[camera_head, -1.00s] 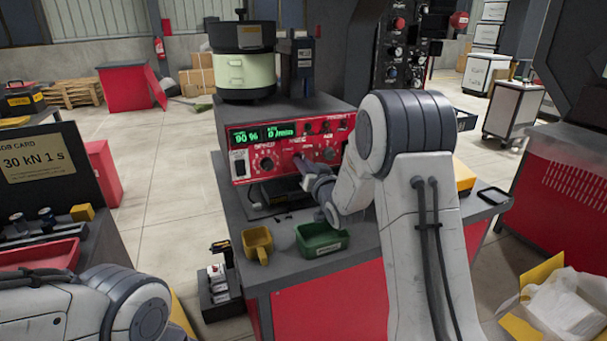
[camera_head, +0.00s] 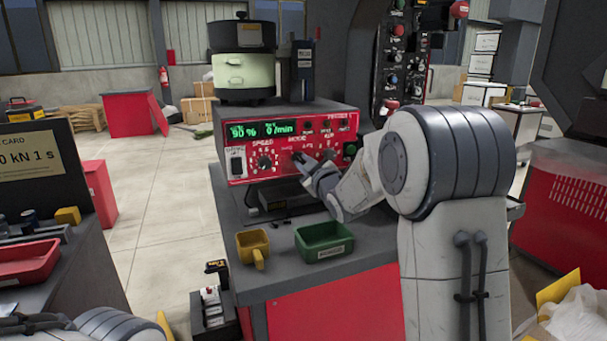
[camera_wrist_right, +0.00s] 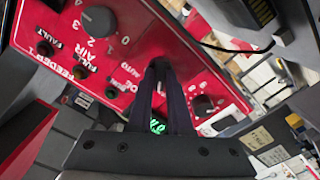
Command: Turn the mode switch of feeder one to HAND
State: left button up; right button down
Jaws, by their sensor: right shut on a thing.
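The red control panel (camera_head: 290,152) of the feeder carries the SPEED and MODE labels; the wrist view shows it as FEEDER 1 (camera_wrist_right: 110,75). My right gripper (camera_head: 300,158) is at the panel, under the MODE label. In the right wrist view its two dark fingers (camera_wrist_right: 161,66) come together at the panel, shut on the mode switch. The fingertips hide most of the switch, so its pointer position is not readable. The word AUTO shows close by the tips. My left gripper is out of view; only part of my left arm shows at lower left.
The speed knob (camera_head: 265,162) and the AIR knob (camera_wrist_right: 97,20) flank the gripper. A green display (camera_head: 262,130) is above. A yellow scoop (camera_head: 252,243) and a green tray (camera_head: 324,240) are on the bench in front. The bowl (camera_head: 243,62) is on top.

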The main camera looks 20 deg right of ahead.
jog(key=shift+n+b, duration=0.7)
jog(key=shift+n, duration=0.2)
jog(key=c, duration=0.8)
grip_release()
jog(key=shift+c, duration=0.2)
jog(key=shift+s, duration=0.1)
jog(key=s, duration=1)
jog(key=shift+s+d, duration=0.15)
